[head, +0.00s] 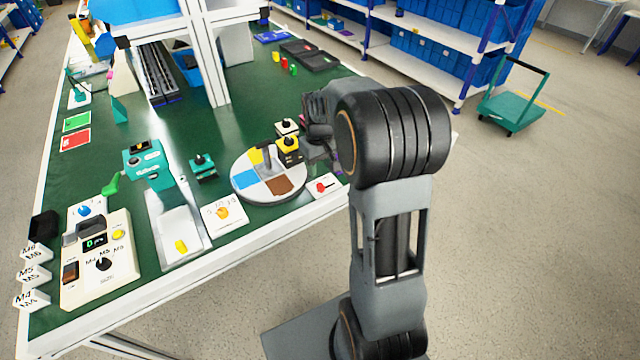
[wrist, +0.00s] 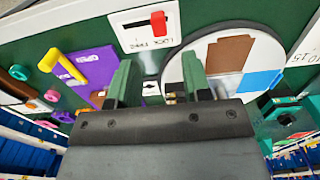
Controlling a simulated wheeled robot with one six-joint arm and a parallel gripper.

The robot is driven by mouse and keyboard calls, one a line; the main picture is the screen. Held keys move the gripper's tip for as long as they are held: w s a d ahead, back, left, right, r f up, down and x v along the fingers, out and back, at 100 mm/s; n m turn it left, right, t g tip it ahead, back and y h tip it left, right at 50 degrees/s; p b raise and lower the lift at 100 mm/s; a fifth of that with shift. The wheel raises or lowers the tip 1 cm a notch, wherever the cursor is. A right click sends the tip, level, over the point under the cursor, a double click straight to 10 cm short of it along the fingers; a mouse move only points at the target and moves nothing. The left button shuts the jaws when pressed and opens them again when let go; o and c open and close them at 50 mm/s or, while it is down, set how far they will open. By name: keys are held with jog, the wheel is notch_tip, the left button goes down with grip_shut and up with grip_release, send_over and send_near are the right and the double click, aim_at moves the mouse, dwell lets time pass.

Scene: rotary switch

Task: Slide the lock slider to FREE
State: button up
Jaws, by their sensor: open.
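The lock slider is a white plate (wrist: 128,38) with a dark slot and a red knob (wrist: 158,20), at the top of the wrist view. The knob sits at the right end of the slot there. In the head view my arm largely hides the gripper.
A round disc (head: 243,187) with coloured sectors stands beside the slider plate. Small yellow-and-black blocks (head: 290,153) stand at its far side. A purple plate (wrist: 96,62) with a yellow handle (wrist: 62,68) lies left of my fingers in the wrist view.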

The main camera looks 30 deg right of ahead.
aim_at(319, 184)
notch_tip(319, 184, down, 8)
jog(key=shift+r, duration=0.25)
grip_shut()
dwell(0.6)
